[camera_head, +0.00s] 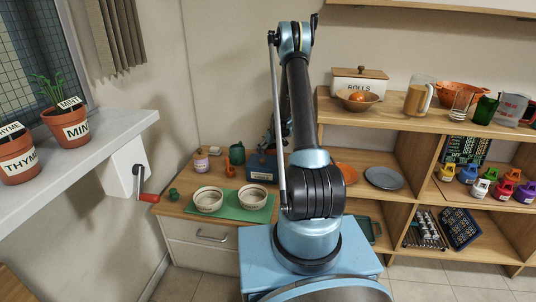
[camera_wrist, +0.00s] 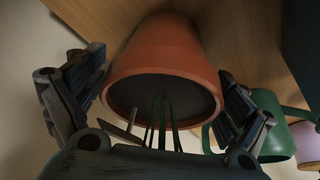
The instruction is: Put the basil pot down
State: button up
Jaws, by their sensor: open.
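A terracotta pot (camera_wrist: 165,52) with thin green stems (camera_wrist: 160,122) fills the middle of the wrist view. Its open rim faces my camera and its base is against a wooden surface; I cannot tell for certain that it rests there. My gripper (camera_wrist: 163,75) is open, with one finger on each side of the pot. The fingers are close to its wall, and contact is unclear. In the head view the pot is not visible, and my gripper is mostly hidden behind my arm.
A green can (camera_wrist: 283,140) and a pale purple jar (camera_wrist: 308,140) stand close by. On the counter, a blue box (camera_head: 262,168) and two bowls (camera_head: 208,198) on a green mat (camera_head: 232,212) take up room. Mint (camera_head: 67,127) and thyme (camera_head: 17,158) pots stand on the sill.

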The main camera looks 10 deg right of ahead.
jog(key=v, duration=1.1)
jog(key=shift+s+r, duration=0.15)
jog(key=shift+r, duration=0.1)
jog(key=s+a+r+m+g+h, duration=0.1)
jog(key=s+r, duration=0.9)
jog(key=s, duration=0.3)
jog(key=s+a+r+m, duration=0.1)
jog(key=s+r, duration=0.9)
jog(key=s, duration=0.3)
jog(key=s+f+m, duration=0.1)
jog(key=s+f, duration=0.1)
jog(key=s, duration=1.1)
jog(key=s+f+m+h, duration=0.1)
jog(key=s+f+m, duration=0.1)
jog(key=s, duration=1.2)
jog(key=shift+s+d+f+g, duration=0.25)
jog(key=shift+f+g, duration=0.1)
jog(key=shift+g, duration=0.05)
